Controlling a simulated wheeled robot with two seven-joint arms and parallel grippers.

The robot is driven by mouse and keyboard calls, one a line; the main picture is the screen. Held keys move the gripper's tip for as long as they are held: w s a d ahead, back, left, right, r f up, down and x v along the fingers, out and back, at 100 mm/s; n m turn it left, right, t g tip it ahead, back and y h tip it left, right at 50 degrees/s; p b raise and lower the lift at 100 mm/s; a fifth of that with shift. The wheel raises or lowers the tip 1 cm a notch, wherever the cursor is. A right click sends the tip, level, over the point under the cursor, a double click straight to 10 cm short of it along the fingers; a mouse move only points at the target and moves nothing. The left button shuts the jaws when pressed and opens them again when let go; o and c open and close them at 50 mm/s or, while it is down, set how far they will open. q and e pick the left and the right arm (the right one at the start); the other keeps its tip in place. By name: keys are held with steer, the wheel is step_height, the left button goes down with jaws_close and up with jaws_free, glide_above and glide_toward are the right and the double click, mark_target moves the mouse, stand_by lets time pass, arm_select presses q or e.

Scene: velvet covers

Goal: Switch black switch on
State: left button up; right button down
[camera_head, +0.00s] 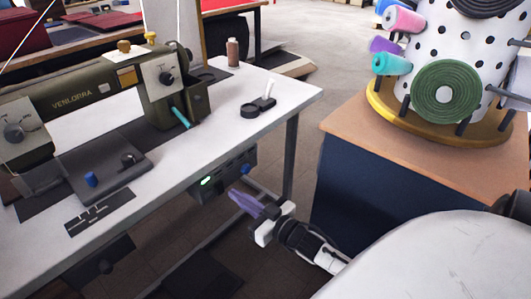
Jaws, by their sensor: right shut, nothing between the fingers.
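A dark control box (222,174) hangs under the right front edge of the white sewing table. A small green light (206,181) glows on its face, and a blue knob (248,168) sits at its right end. The black switch is too small and dark to tell apart from the box. My right gripper (234,193), with purple fingers, is shut and empty. It points left, just below and in front of the box; I cannot tell if it touches it. My left gripper is not in view.
A green sewing machine (75,105) stands on the white table (262,128). A table leg (291,155) stands behind my right gripper. A dark blue cabinet (350,185) with a wooden top and a spool rack is at right. Open floor lies between.

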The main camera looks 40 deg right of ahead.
steer(key=s+d, duration=0.1)
steer(key=s, duration=0.8)
steer(key=shift+s+r+p, duration=0.25)
steer(key=shift+r+p, duration=0.1)
steer(key=shift+r, duration=0.05)
